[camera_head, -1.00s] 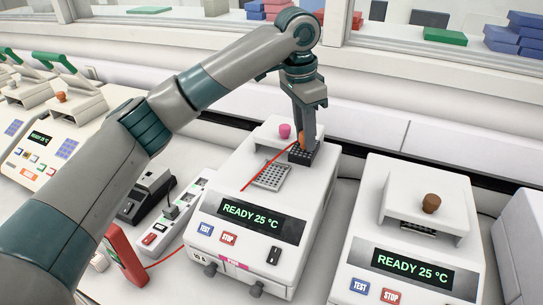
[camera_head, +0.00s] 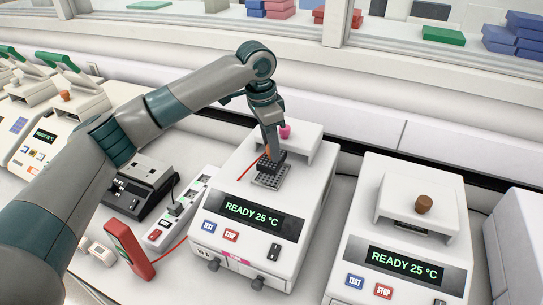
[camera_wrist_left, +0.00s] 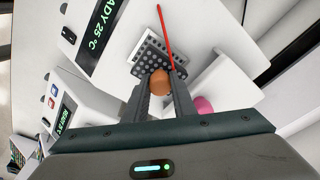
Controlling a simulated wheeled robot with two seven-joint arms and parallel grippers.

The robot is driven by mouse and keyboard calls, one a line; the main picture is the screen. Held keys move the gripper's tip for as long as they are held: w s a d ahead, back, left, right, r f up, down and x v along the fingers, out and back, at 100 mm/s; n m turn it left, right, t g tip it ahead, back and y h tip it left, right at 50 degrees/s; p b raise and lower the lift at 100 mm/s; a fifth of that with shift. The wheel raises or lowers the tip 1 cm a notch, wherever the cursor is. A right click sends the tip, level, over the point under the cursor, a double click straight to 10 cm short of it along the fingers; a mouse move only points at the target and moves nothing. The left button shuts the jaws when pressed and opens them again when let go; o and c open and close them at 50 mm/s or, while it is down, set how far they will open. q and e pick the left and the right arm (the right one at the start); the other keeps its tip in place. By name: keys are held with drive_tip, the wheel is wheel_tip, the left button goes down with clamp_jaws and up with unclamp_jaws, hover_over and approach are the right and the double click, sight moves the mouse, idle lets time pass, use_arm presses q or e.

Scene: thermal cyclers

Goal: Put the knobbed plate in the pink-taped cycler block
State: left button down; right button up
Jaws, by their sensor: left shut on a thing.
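The dark knobbed plate (camera_head: 272,165) hangs in my left gripper (camera_head: 269,147), which is shut on its orange-brown knob (camera_wrist_left: 160,82). The plate is over the grey perforated block (camera_head: 268,182) of the pink-taped cycler (camera_head: 290,204). It covers the back part of the block, and the front rows of holes show. I cannot tell whether the plate touches the block. The pink tape (camera_head: 236,258) is on the cycler's front. The cycler's raised lid has a pink knob (camera_head: 285,131) and stands behind the plate. My right gripper is out of view.
A thin red rod or lead (camera_head: 249,168) runs beside the block's left side, close to the plate. A red handheld device (camera_head: 131,250) stands left of the cycler. A second cycler (camera_head: 400,235) with a brown knob is at the right.

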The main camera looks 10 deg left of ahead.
use_arm(q)
wheel_tip(320, 180, down, 3)
drive_tip(key=shift+r+p, duration=0.2)
drive_tip(key=shift+p, duration=0.8)
drive_tip(key=shift+f, duration=0.5)
drive_tip(key=shift+f, duration=0.1)
drive_tip(key=c, duration=1.5)
unclamp_jaws()
